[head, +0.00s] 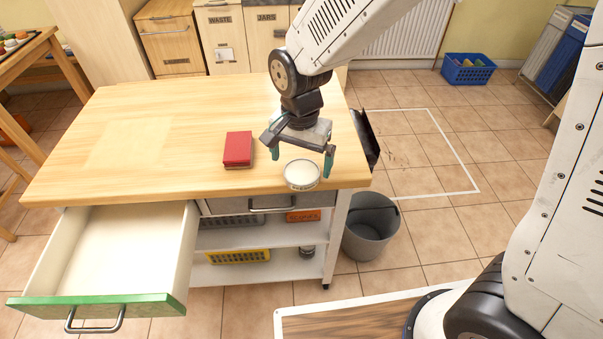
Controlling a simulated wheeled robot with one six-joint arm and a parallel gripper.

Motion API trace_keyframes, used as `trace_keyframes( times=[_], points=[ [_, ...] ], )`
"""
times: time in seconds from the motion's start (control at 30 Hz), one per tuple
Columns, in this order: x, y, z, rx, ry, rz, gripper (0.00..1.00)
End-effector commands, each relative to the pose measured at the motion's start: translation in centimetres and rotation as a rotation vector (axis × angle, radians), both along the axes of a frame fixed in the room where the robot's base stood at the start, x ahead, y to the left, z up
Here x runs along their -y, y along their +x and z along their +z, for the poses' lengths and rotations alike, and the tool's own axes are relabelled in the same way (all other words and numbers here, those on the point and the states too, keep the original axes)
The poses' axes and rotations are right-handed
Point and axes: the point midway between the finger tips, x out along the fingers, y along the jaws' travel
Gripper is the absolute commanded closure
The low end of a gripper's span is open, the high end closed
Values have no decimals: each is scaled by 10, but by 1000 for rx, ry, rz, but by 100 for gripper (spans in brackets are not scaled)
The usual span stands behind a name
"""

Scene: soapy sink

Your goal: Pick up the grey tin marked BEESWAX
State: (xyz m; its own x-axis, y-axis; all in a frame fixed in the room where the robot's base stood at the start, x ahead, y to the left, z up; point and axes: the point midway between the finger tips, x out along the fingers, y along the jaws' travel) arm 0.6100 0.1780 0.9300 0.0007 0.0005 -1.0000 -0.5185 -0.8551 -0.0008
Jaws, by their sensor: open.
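A round, low tin (302,173) with a pale top and grey rim sits on the wooden worktop near its front right edge. Some dark marking shows on its side, but it is too small to read as BEESWAX. My gripper (299,155) is open, with one teal finger to the left of the tin and behind it and the other close to the tin's right rear side. The fingers appear above the worktop; I cannot tell whether either touches the tin.
A red box or book (238,148) lies left of my gripper. The worktop's left side (130,140) is clear. An empty green-fronted drawer (110,245) stands open below. A grey bucket (371,228) stands on the floor at right.

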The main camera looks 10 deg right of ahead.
Motion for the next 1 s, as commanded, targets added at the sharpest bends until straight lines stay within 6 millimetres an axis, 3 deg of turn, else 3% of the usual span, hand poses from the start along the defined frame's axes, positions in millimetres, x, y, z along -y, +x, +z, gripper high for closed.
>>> trace_keyframes(
  times=[0.2,0.5,0.57,0.7,1.0],
  points=[
    [-2,-2,-31,-2,-2,1,0],
    [-2,-2,-37,-1,-1,1,0],
    [-2,-2,-37,-1,-1,1,14],
    [-2,-2,-36,-1,-1,1,52],
    [-2,-2,-36,1,-1,0,52]
  ],
)
